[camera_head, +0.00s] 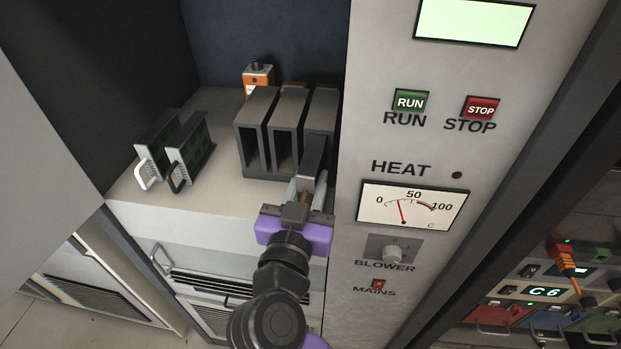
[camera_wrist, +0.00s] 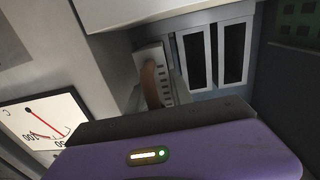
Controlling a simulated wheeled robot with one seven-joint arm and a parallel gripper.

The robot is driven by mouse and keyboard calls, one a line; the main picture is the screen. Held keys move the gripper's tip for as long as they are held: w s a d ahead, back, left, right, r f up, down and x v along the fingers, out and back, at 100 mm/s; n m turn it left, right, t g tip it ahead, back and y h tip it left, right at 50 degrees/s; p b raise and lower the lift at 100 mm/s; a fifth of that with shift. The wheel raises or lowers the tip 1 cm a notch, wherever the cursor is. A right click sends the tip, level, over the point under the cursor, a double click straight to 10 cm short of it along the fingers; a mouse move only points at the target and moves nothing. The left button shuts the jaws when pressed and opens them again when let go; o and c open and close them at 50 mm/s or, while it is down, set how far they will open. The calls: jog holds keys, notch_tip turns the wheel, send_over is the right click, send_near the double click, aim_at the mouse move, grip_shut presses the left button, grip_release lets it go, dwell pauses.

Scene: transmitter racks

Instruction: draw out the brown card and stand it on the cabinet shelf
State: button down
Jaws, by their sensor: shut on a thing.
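The brown card (camera_head: 313,153) is at the right-hand slot of the dark grey rack (camera_head: 262,106), and its front end appears to stand out from the slot. Its brown handle shows in the wrist view (camera_wrist: 151,83), on a pale slotted front plate. My gripper (camera_head: 306,189) is shut on the brown handle, in front of the rack. Most of the card's body is hidden in the rack. The rack's other two slots look empty. The light cabinet shelf (camera_head: 215,203) carries the rack.
Two green cards, one with a white handle (camera_head: 146,174) and one with a black handle (camera_head: 178,178), stand on the shelf at the left. An orange device (camera_head: 258,79) is behind the rack. A meter panel (camera_head: 412,206) rises close to the right. Shelf room is free left of the rack.

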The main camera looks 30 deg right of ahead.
aim_at(305, 199)
jog(key=shift+s+a, duration=0.15)
jog(key=shift+s, duration=0.05)
jog(key=shift+s+a, duration=0.2)
jog(key=shift+s, duration=0.1)
jog(key=shift+b+v, duration=0.65)
jog(key=shift+v, duration=0.9)
jog(key=shift+b+v, duration=0.55)
jog(key=shift+v, duration=0.9)
jog(key=shift+s+d, duration=0.1)
jog(key=shift+s, duration=0.05)
